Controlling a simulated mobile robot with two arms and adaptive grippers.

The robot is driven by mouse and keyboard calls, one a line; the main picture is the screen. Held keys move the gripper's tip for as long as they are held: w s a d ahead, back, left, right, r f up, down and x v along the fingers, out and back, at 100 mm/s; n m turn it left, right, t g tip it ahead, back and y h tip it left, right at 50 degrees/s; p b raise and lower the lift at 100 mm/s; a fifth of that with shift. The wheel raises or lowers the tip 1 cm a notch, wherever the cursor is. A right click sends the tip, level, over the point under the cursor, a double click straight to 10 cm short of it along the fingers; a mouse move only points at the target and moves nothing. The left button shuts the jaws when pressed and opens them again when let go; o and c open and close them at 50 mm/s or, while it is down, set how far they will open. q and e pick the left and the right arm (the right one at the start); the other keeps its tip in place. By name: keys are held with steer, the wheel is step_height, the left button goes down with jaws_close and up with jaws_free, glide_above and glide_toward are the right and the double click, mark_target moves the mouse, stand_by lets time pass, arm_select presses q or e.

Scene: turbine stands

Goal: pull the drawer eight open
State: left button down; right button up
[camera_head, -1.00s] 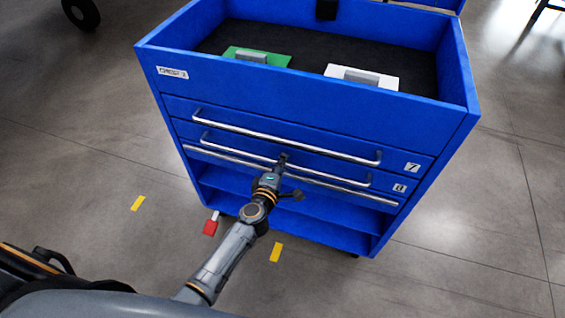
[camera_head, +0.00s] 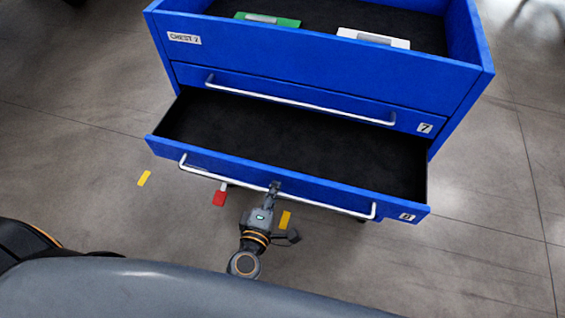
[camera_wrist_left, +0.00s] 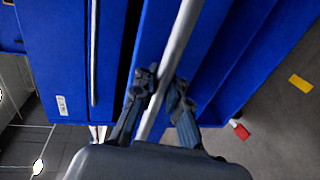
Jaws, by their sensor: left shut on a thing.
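The blue chest (camera_head: 310,52) stands in front of me, with drawer seven (camera_head: 300,98) shut. The lower drawer, drawer eight (camera_head: 160,148), is pulled well out, and its dark inside looks empty. Its label (camera_head: 407,217) is at the right end of the front. My left gripper (camera_head: 274,188) is shut on the drawer's silver handle (camera_head: 335,207), near the middle of the bar. In the left wrist view the two fingers (camera_wrist_left: 160,98) close around the handle bar (camera_wrist_left: 180,38). My right gripper is not in view.
A green item (camera_head: 285,22) and a white item (camera_head: 350,34) lie in the chest's open top. A red tag-like thing (camera_head: 219,198) shows below the drawer.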

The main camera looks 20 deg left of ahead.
arm_select(q)
steer(key=s+b, duration=0.1)
steer(key=s, duration=0.9)
steer(key=shift+s+a+r, duration=0.15)
steer(key=shift+s+a, duration=0.05)
steer(key=shift+s, duration=0.15)
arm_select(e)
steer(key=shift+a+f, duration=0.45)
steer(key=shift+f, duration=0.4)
arm_select(q)
steer(key=c, duration=1.4)
jaws_free()
steer(key=shift+o, duration=0.2)
steer(key=s+r, duration=0.2)
steer(key=s, duration=1)
steer(key=shift+a, duration=0.2)
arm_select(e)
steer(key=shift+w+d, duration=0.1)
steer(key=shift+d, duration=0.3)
arm_select(q)
steer(key=shift+w, duration=0.1)
